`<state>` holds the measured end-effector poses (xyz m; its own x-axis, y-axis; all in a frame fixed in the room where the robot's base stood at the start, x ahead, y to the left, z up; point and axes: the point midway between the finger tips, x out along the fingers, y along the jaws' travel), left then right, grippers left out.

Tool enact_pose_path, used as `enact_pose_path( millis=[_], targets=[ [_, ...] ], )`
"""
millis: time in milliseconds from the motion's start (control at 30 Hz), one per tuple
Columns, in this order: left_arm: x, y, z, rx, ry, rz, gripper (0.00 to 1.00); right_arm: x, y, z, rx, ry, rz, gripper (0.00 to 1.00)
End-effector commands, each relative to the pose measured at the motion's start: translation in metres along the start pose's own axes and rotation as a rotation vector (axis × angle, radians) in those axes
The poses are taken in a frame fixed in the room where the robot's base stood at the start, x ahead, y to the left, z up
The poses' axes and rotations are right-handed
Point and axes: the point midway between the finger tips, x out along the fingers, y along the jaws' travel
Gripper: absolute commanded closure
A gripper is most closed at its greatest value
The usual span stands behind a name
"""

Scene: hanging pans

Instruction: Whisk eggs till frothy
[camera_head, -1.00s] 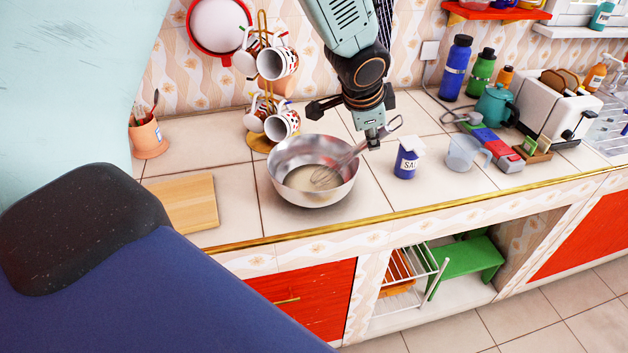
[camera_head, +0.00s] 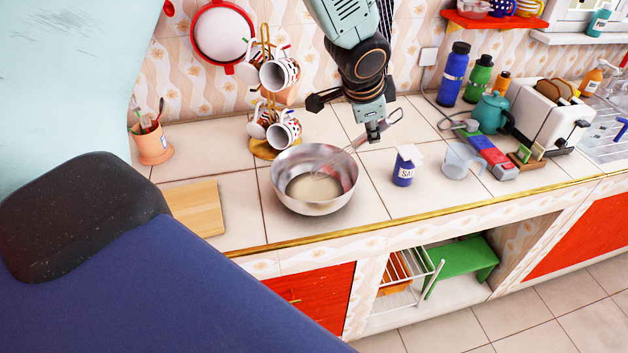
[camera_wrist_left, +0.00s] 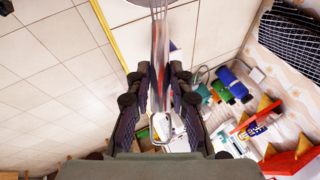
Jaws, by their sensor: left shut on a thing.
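A steel mixing bowl (camera_head: 341,199) stands on the counter with pale egg liquid (camera_head: 312,188) in it. My left gripper (camera_head: 374,136) is above and behind the bowl's right side, shut on a wire whisk (camera_head: 348,149). The whisk is tilted, its handle end out to the right and its wires reaching over the bowl's back right rim into the bowl. Whether the wires touch the liquid is hard to tell. In the left wrist view the whisk handle (camera_wrist_left: 158,45) is blurred between my fingers (camera_wrist_left: 157,85). My right gripper is not in view.
A salt container (camera_head: 405,168) and a clear measuring jug (camera_head: 462,161) stand to the right of the bowl. A mug rack (camera_head: 265,147) is behind it, and a wooden board (camera_head: 197,208) is to its left. The counter's front edge (camera_head: 400,231) runs close by.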

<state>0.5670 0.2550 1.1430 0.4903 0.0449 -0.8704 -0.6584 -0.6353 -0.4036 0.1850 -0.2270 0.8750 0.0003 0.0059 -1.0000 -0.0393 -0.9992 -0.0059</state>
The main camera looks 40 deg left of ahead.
Motion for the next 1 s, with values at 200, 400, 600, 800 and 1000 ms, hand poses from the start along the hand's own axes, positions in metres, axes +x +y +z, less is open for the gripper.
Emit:
enact_pose_path(
  millis=[200,400,600,800,1000],
  targets=[
    [-0.020,-0.010,-0.007,0.000,0.000,-0.001,1.00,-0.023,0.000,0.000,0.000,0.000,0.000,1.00],
    [-0.035,-0.017,-0.011,-0.001,0.000,-0.001,1.00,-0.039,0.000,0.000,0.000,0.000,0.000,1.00],
    [-0.050,-0.023,-0.016,-0.001,0.000,0.000,1.00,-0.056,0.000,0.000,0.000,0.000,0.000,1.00],
    [-0.063,-0.030,-0.021,-0.002,0.001,-0.004,1.00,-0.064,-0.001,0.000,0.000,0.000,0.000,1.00],
    [-0.076,-0.036,-0.025,-0.002,0.000,-0.003,1.00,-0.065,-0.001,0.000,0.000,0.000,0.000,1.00]
  ],
)
